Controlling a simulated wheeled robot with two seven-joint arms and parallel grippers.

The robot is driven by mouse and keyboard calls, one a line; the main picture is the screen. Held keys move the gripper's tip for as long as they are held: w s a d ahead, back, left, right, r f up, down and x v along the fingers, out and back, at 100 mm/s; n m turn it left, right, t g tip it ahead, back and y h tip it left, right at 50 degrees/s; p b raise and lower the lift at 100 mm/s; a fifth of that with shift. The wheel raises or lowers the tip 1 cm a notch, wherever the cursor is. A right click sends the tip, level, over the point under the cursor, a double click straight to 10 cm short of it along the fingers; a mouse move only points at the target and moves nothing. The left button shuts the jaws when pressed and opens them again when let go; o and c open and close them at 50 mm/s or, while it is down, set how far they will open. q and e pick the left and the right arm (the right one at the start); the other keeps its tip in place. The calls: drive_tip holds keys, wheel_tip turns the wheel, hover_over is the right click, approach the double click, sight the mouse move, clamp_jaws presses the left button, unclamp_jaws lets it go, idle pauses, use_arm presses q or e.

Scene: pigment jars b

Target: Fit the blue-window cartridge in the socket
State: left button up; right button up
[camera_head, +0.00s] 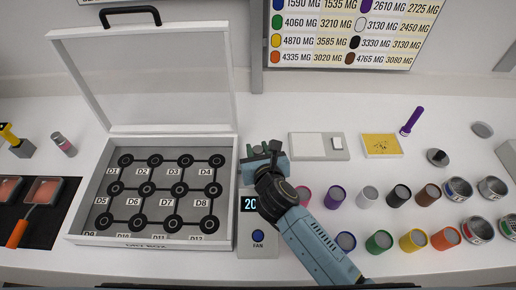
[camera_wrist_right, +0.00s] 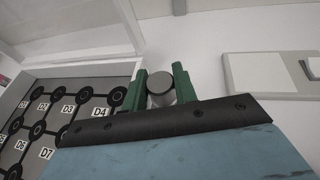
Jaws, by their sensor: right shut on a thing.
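I see no socket clearly; the gripper and arm hide part of the fan unit. A grey cylinder with a pinkish window (camera_head: 64,145) lies on the table at left. My left gripper is not in view.
The open case (camera_head: 140,243) with a grid of black rings stands left, its lid (camera_head: 145,80) raised behind. A scale (camera_head: 319,146), yellow card (camera_head: 381,145) and purple torch (camera_head: 412,121) lie right. Several coloured jars (camera_head: 413,240) crowd the front right.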

drive_tip(key=shift+f, duration=0.35)
drive_tip(key=o, duration=1.1)
drive_tip(key=v, duration=1.3)
drive_tip(key=shift+s, duration=0.2)
